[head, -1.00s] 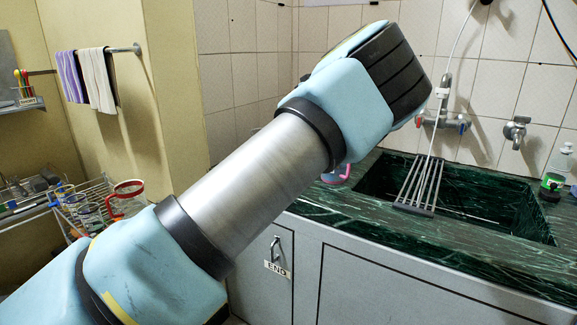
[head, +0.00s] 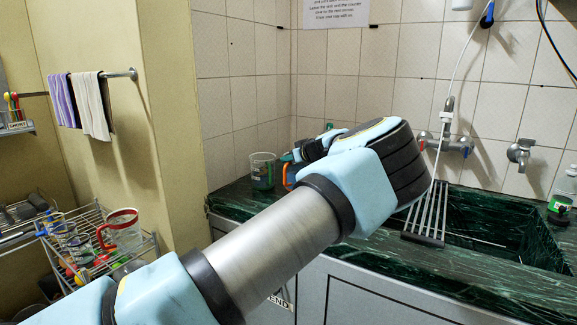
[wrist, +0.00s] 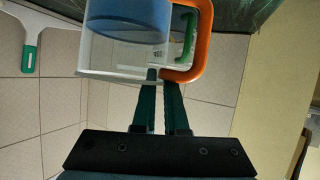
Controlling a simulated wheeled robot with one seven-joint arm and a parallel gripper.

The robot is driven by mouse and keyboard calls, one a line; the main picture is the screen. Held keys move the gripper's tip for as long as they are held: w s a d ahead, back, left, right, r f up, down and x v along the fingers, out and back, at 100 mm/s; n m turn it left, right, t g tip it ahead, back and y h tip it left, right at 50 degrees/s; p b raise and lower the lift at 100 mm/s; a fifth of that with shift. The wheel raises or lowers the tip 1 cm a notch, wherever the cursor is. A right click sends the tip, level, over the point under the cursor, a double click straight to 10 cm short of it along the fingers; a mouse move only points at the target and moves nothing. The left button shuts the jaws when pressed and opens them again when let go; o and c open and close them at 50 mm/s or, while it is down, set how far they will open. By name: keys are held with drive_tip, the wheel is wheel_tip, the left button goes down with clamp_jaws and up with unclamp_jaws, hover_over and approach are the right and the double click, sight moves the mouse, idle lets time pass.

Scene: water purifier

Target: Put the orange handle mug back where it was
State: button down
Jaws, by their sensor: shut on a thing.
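The orange handle mug has a clear body and an orange handle. Its handle (head: 288,176) shows in the head view at the back left of the dark green counter, and the rest is hidden behind my arm. In the wrist view the mug's handle (wrist: 206,42) is at the top, just beyond my fingers. My gripper (wrist: 163,76) is shut on the mug near the handle's end. A blue cylinder (wrist: 127,22) and a green handle (wrist: 188,42) overlap the clear body; I cannot tell whether they are inside or behind it.
A clear cup (head: 262,170) stands on the green counter (head: 232,202), close left of the orange handle. A sink (head: 490,222) with a wire rack (head: 428,212) lies right. A wire shelf (head: 150,245) with a red-handled glass (head: 122,232) stands lower left.

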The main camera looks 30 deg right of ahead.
drive_tip(key=shift+f, duration=1.25)
drive_tip(key=c, duration=0.9)
unclamp_jaws()
drive_tip(key=shift+f, duration=0.1)
drive_tip(key=b+v, duration=0.3)
drive_tip(key=v, duration=0.9)
drive_tip(key=shift+w+a, duration=0.1)
